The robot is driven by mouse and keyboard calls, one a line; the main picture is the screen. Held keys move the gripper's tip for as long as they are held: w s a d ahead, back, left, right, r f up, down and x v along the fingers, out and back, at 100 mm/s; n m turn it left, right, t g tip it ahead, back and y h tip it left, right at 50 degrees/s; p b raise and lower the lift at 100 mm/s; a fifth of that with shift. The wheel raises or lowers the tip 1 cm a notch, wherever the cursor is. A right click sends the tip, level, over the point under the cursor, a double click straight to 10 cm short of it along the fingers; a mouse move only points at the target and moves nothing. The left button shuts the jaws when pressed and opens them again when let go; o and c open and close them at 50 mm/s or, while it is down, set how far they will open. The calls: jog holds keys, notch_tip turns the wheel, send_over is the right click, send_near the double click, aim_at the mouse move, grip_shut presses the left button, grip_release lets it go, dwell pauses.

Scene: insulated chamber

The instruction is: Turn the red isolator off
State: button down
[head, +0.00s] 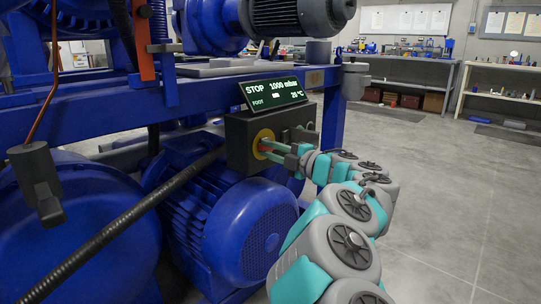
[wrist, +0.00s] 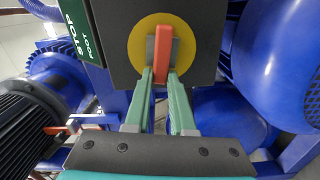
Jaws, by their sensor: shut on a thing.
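The red isolator handle (wrist: 163,52) sits on a round yellow plate (wrist: 140,42) on the face of a dark control box (wrist: 199,42). In the wrist view the handle runs lengthwise up the picture. My gripper (wrist: 162,76) has its two green fingers on either side of the handle's near part, shut on it. In the head view my gripper (head: 268,148) reaches the box (head: 238,145) from the right. The yellow plate (head: 262,138) shows there, and the handle is mostly hidden by the fingers.
A display (head: 273,92) reading STOP, 1000 mbar stands on top of the box. A blue motor (head: 235,225) lies below, and a blue frame beam (head: 100,118) runs behind. A black hose (head: 125,225) crosses at left. Open floor (head: 450,190) lies at right, with workbenches beyond.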

jog(key=shift+f+n+b, duration=0.35)
jog(key=shift+n+b, duration=0.1)
jog(key=shift+n, duration=0.45)
jog(key=c, duration=0.8)
grip_release()
jog(key=shift+o, duration=0.2)
jog(key=shift+r, duration=0.1)
jog(key=shift+s, duration=0.1)
jog(key=v, duration=0.7)
jog(key=shift+s+d+p, duration=0.2)
jog(key=shift+d+p, duration=0.05)
jog(key=shift+p, duration=0.1)
